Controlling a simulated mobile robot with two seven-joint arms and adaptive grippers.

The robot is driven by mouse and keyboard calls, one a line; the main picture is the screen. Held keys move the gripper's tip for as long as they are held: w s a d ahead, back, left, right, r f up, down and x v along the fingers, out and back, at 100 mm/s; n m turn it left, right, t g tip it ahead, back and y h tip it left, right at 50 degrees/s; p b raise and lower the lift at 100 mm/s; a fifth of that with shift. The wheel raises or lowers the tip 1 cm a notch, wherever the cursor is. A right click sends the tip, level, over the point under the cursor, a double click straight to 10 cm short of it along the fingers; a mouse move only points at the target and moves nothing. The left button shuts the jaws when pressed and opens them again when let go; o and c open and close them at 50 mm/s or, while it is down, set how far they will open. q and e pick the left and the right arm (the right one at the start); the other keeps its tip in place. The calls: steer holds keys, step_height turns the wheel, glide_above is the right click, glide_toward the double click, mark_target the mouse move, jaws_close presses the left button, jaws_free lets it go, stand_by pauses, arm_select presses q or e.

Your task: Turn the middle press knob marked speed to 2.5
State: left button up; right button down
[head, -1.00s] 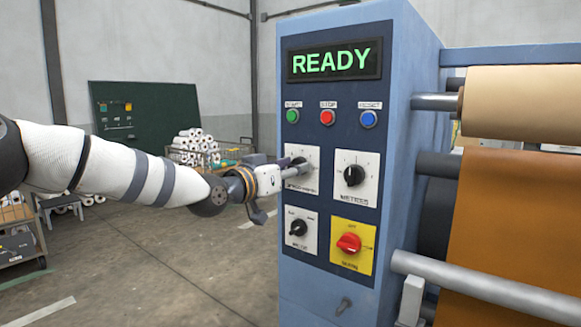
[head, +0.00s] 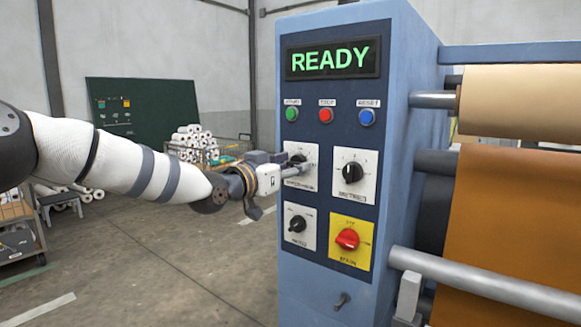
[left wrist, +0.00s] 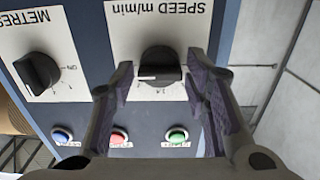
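The black speed knob (head: 297,159) sits on a white plate at the upper left of the dial group on the blue press panel. In the left wrist view the same knob (left wrist: 160,64) appears upside down under the label "SPEED m/min". Its white pointer line points left in that view; the scale figures are too small to read surely. My left gripper (head: 297,168) is at the knob. In the left wrist view its fingers (left wrist: 160,76) are spread on either side of the knob, with gaps visible, holding nothing. My right gripper is not in view.
The metres knob (head: 353,172) is right of the speed knob. A lower black knob (head: 297,224) and a red knob on yellow (head: 347,239) sit below. Green (head: 292,114), red and blue buttons are above. The display (head: 333,60) reads READY. A roller bar (head: 470,278) juts out right.

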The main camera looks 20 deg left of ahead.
arm_select(q)
steer(key=v, duration=1.2)
